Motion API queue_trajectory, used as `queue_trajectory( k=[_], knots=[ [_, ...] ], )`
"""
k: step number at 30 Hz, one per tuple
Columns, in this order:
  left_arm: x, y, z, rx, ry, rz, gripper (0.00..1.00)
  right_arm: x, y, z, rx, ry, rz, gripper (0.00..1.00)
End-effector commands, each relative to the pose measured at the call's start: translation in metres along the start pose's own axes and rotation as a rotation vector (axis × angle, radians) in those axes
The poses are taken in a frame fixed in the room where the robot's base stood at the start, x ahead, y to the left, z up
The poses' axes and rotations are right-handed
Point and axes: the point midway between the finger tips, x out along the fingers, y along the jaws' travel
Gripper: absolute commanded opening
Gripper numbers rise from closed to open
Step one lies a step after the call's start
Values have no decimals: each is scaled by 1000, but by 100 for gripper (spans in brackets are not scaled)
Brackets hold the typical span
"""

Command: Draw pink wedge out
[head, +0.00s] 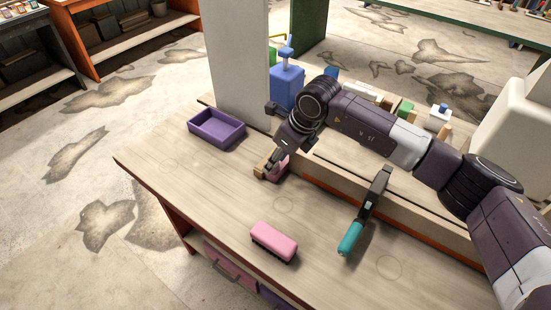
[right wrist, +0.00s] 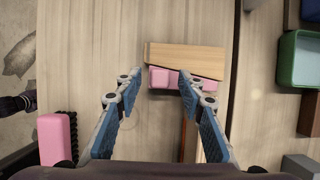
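The pink wedge (right wrist: 160,78) lies on the wooden table, directly against a tan wooden block (right wrist: 185,58) on its far side in the right wrist view. In the head view the pink wedge (head: 281,172) and the block (head: 262,170) are partly hidden under my right gripper (head: 276,158). In the right wrist view my right gripper (right wrist: 157,84) is open, its two blue-padded fingers apart. Its right fingertip overlaps the near side of the wedge in the picture; I cannot tell whether it touches. Nothing is held.
A pink brush (head: 274,242) and a teal-handled tool (head: 352,236) lie on the table. A purple tray (head: 217,137) sits beside a grey post (head: 236,70). A blue bottle (head: 286,86) stands behind. The left and front tabletop has free room.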

Motion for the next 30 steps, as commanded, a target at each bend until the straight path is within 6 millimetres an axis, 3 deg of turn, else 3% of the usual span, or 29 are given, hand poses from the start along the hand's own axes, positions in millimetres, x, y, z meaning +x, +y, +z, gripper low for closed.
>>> queue_trajectory(
  k=[11,21,30],
  knots=[
    [-1,0,2,0,-4,0,38,8,0,-1,0,1,0,35],
    [-1,-1,3,0,-5,-1,38,7,0,-1,0,1,-1,0],
    [2,-2,4,1,-6,-2,38,8,2,0,-1,0,0,0]
  ],
)
